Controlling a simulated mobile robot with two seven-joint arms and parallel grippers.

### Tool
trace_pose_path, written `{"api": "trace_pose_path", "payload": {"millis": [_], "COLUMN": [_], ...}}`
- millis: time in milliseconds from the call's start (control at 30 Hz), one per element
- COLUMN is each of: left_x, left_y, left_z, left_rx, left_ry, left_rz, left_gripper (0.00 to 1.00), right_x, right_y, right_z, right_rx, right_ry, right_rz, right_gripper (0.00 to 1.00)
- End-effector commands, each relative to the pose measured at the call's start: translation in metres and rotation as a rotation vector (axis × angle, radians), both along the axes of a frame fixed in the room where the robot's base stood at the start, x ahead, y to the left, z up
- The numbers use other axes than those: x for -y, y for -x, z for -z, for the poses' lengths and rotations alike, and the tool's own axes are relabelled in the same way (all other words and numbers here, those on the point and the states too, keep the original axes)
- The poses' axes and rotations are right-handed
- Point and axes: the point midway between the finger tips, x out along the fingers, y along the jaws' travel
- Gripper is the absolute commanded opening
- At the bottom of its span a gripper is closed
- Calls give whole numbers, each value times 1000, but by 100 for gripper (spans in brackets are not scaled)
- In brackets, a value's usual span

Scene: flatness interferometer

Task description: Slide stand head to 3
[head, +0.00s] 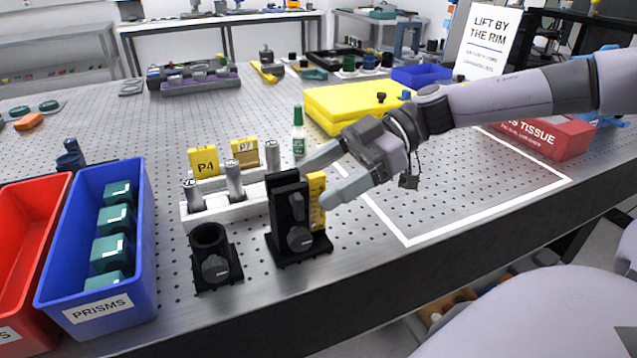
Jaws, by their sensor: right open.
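The black stand (275,238) stands upright near the front edge of the table, with a round knob (299,239) low on its front. A yellow scale strip (317,215) with dark marks runs up its right side; the marks are too small to read. The stand's head seems to be the dark block (287,182) at the top, but I cannot tell its exact setting. My right gripper (319,181) reaches in from the right, open, its fingers at the upper right of the stand near the strip. I cannot tell whether they touch it. My left gripper is out of view.
A black round holder (209,238) stands left of the stand. Behind are a white rack (202,221) with metal cylinders and a small green bottle (298,143). The blue prisms bin (146,240) is at left. A white-outlined area (470,195) at right looks mostly clear.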

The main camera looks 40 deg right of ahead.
Motion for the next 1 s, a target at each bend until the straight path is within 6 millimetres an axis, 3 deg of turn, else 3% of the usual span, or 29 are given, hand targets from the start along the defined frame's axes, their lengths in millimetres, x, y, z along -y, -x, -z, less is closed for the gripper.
{"api": "trace_pose_path", "payload": {"millis": [200, 500, 533, 767, 1000], "left_x": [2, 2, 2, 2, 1], "left_y": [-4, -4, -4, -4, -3], "left_z": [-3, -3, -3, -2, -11], "left_rx": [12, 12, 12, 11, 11], "left_ry": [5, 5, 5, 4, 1], "left_rz": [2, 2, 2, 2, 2], "left_gripper": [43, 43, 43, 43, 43], "right_x": [-11, -13, -13, -13, -13], "right_y": [-2, -3, -3, -3, -3], "right_z": [5, 5, 5, 5, -8], "right_rx": [-1, 0, 0, 0, 2], "right_ry": [1, 0, 0, 0, 0], "right_rz": [-2, -1, -1, -1, -1], "right_gripper": [77, 77, 73, 0, 0]}}
